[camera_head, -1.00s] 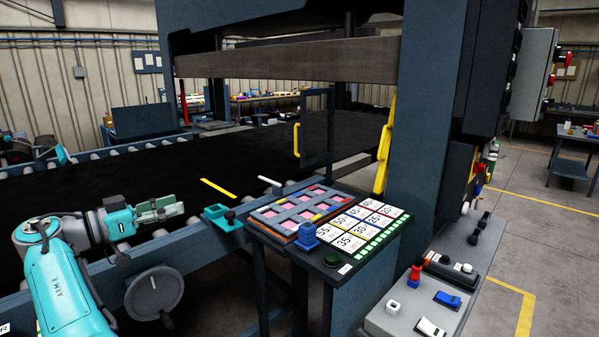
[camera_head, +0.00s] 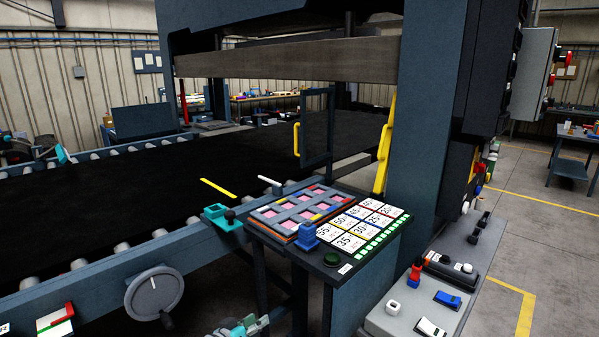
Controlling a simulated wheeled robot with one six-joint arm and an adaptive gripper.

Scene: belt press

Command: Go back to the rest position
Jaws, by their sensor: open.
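My gripper (camera_head: 250,324) shows only in part at the bottom edge of the head view, left of the small table's legs. It is open, with nothing seen between its fingers. The rest of my arm is below the picture. The gripper is apart from the belt, the handwheel and the small table.
The black belt (camera_head: 110,215) runs into the press (camera_head: 290,60). A handwheel (camera_head: 154,293) sits on the frame's near side. A small table (camera_head: 318,262) holds a tray (camera_head: 262,213) and number cards (camera_head: 348,241). A grey control box (camera_head: 390,324) stands lower right. Open floor (camera_head: 540,230) lies right.

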